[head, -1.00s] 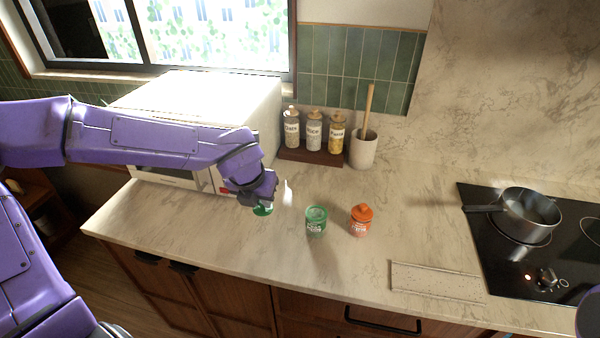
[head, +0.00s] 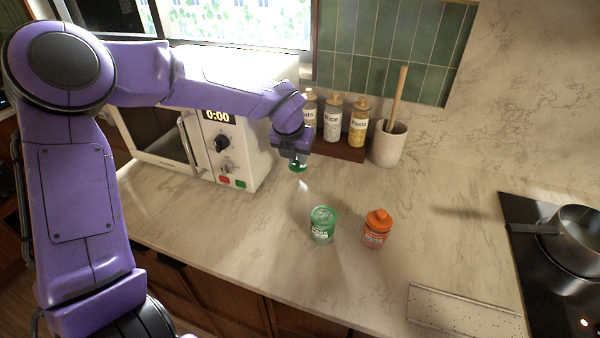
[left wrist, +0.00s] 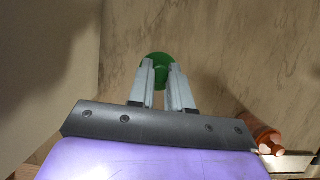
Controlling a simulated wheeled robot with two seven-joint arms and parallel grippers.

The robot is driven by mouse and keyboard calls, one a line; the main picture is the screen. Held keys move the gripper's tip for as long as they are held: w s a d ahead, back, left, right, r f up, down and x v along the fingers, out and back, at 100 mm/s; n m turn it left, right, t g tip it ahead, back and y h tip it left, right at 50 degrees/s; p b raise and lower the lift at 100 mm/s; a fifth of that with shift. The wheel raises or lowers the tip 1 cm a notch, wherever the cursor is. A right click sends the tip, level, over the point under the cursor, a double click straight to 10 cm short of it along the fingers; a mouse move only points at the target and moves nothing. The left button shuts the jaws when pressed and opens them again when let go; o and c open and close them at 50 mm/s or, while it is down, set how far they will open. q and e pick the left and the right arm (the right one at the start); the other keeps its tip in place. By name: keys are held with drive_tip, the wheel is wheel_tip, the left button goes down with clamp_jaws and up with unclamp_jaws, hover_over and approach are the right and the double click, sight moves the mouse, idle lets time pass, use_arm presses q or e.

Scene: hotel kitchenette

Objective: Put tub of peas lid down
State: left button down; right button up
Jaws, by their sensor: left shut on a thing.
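My left gripper (head: 296,160) is shut on a green lid (head: 298,168), in front of the jar rack and to the right of the microwave's front corner. In the left wrist view the round green lid (left wrist: 156,69) sits at the tips of my left gripper (left wrist: 161,78). I cannot tell whether the lid touches the counter. The green tub of peas (head: 322,225) stands upright on the counter, nearer the front edge and apart from the gripper. My right gripper is not in view.
An orange-lidded tub (head: 377,229) stands right of the green one. A white microwave (head: 215,150) is at the left. Labelled jars (head: 333,120) and a utensil crock (head: 388,143) stand behind. A pot (head: 572,240) is on the hob. The counter (head: 245,225) left of the tubs is clear.

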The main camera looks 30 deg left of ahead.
use_arm(q)
drive_tip(key=w+f, duration=0.1)
drive_tip(key=w+a+f+p, duration=0.1)
drive_tip(key=f, duration=0.1)
drive_tip(key=shift+w+a+f, duration=0.15)
drive_tip(key=shift+w+f, duration=0.05)
drive_tip(key=shift+w+a+f, duration=0.25)
drive_tip(key=shift+a+f, duration=0.05)
drive_tip(key=shift+f, duration=0.35)
drive_tip(key=x, duration=0.1)
drive_tip(key=p+x, duration=0.2)
drive_tip(key=shift+s+d+f, duration=0.2)
drive_tip(key=shift+f, duration=0.15)
drive_tip(key=shift+s, duration=0.15)
drive_tip(key=shift+f+b, duration=0.2)
drive_tip(key=shift+b, duration=0.1)
drive_tip(key=c, duration=1.1)
unclamp_jaws()
drive_tip(key=shift+o, duration=0.2)
